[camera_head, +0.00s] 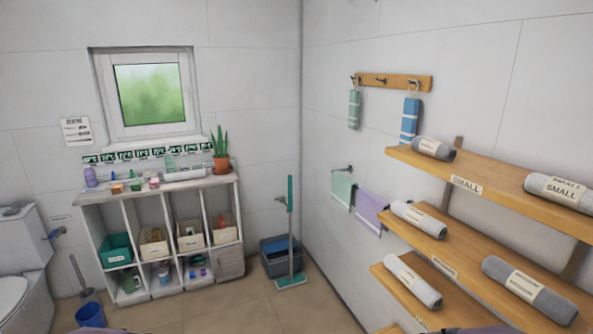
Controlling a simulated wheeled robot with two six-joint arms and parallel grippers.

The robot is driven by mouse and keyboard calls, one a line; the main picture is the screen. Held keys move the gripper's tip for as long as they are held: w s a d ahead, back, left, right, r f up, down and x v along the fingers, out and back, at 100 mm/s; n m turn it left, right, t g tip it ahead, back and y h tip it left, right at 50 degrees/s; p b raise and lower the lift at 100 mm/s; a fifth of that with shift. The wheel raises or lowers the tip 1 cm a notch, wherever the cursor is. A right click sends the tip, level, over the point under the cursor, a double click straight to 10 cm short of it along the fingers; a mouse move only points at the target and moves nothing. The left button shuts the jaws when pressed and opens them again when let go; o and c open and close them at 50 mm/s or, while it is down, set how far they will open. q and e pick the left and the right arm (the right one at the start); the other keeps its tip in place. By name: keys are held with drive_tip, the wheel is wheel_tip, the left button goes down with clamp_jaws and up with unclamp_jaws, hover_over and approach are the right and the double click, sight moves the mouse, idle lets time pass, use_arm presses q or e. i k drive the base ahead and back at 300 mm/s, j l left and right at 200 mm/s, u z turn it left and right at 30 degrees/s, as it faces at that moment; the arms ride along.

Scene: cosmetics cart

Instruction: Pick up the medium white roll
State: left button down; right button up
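On the right wall, a middle shelf (401,237) holds a whitish roll (419,219) at its far end. It also holds a thicker grey roll (528,289) with a pale label band; that label is too small to read surely. Another white roll (412,280) with a label band lies on the lower shelf (386,285). The middle shelf's edge tag (445,266) is unreadable, so I cannot tell from labels which roll is medium. Neither of my grippers is in view.
The top shelf (405,158) is tagged SMALL and holds a grey roll (433,148) and a pale roll (560,191) marked SMALL. A cubby cabinet (228,265) stands under the window. A bin (277,262) and a green mop (290,235) are in the corner. Some floor (270,310) is clear.

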sight(417, 218)
drive_tip(key=i+j+u, duration=0.25)
drive_tip(key=j+u, duration=0.15)
drive_tip(key=i+j+u, duration=0.75)
drive_tip(key=i+z, duration=0.25)
drive_tip(key=i, duration=0.15)
drive_tip(key=i+j+z, duration=0.45)
drive_tip(key=i, duration=0.3)
drive_tip(key=i+l+z, duration=0.25)
drive_tip(key=z, duration=0.2)
drive_tip(key=i+l+z, duration=0.2)
drive_tip(key=z, duration=0.25)
drive_tip(key=i+z, duration=0.7)
drive_tip(key=z, duration=0.25)
drive_tip(key=i+j+z, duration=0.2)
drive_tip(key=z, duration=0.25)
drive_tip(key=i+j+z, duration=0.3)
drive_tip(key=z, duration=0.15)
drive_tip(key=i, duration=0.1)
